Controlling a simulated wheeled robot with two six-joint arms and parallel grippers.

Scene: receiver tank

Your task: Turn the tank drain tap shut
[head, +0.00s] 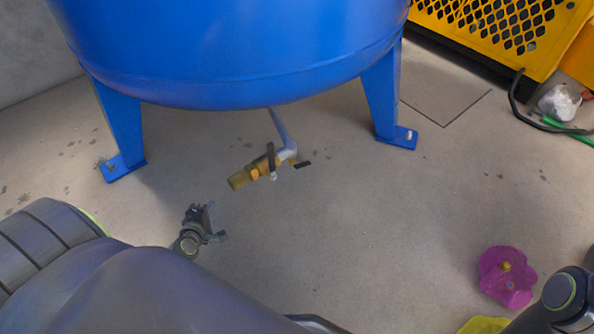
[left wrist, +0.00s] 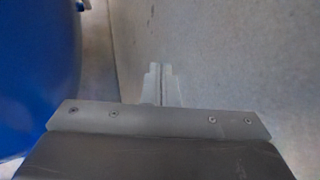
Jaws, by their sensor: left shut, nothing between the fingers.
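The blue tank (head: 235,45) stands on legs in the head view. A pale pipe comes down from its underside to the brass drain tap (head: 254,173). The tap's outlet points to the lower left, and a dark handle (head: 271,157) shows across its body. My left gripper (head: 204,212) is below and left of the tap, apart from it. In the left wrist view its fingers (left wrist: 161,84) are shut together and empty. The tank (left wrist: 35,65) also shows there at the left, but the tap does not show. My right gripper's fingers are not visible.
Tank legs (head: 122,130) and (head: 384,100) stand either side of the tap. A magenta object (head: 507,277) and a yellow one (head: 484,325) lie at lower right. A yellow perforated machine (head: 485,30), a dark hose and a green cable are at upper right. Floor around the tap is clear.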

